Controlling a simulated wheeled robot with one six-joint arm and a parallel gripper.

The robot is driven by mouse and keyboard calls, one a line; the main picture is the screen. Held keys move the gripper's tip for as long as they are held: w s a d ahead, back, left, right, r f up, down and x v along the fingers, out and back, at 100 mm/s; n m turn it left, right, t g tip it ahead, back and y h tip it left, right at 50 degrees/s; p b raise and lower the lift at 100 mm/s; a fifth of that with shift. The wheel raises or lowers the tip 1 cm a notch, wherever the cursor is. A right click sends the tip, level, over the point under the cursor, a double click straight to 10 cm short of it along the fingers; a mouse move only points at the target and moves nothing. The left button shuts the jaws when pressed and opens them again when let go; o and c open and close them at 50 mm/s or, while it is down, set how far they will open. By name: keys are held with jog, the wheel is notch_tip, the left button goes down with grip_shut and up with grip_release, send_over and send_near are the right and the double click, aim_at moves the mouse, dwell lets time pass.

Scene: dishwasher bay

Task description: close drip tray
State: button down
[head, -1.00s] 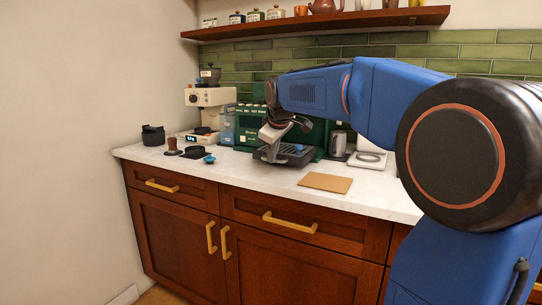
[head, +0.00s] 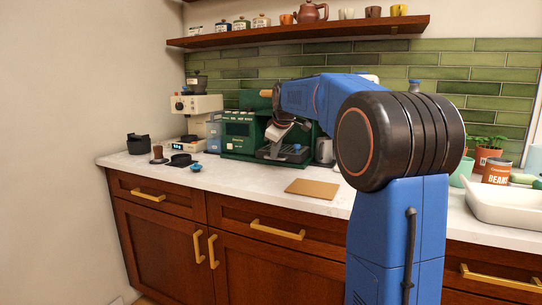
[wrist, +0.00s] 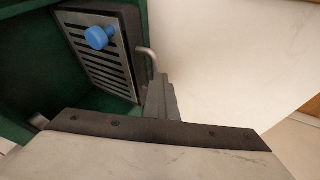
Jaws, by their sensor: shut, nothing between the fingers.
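The drip tray (head: 268,155) is a dark tray with a slatted metal grate at the base of the green coffee machine (head: 238,138). In the wrist view the tray (wrist: 128,75) lies between the machine's green walls, its dark front edge near their ends. I cannot tell whether it is fully in. A small blue round object (wrist: 99,37) sits on the grate. My gripper (head: 275,143) is shut and empty, low at the tray's front. In the wrist view my gripper (wrist: 160,88) is just outside the front edge, beside a thin curved grey piece (wrist: 147,56); contact is unclear.
A cream grinder (head: 195,104) and small dark items stand left of the machine. A kettle (head: 325,151) stands close on its right. A tan board (head: 312,188) lies on the counter in front. A white basin (head: 505,208) is far right. A shelf (head: 300,33) hangs above.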

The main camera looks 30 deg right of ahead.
jog(key=shift+f, duration=0.1)
dwell(0.3)
jog(key=shift+a, duration=0.15)
jog(key=s+a+r, duration=0.2)
jog(key=s+a, duration=0.1)
jog(key=d+v, duration=0.1)
jog(key=v, duration=0.7)
jog(key=shift+s+a+r, duration=0.25)
jog(key=shift+a+r, duration=0.1)
jog(key=shift+a, duration=0.1)
jog(key=shift+s, duration=0.1)
jog(key=s+a+f+m, duration=0.2)
jog(key=s+a+f, duration=0.3)
jog(key=s+f, duration=0.5)
jog(key=s+a+f+m+g+y, duration=0.1)
jog(key=s+a+f, duration=0.3)
jog(key=s+f, duration=0.7)
jog(key=s+a+f+m, duration=0.3)
jog(key=s+f, duration=0.8)
jog(key=s, duration=0.9)
jog(key=a, duration=0.2)
jog(key=shift+a+m+g, duration=0.3)
jog(key=shift+a+m, duration=0.05)
jog(key=shift+m, duration=0.05)
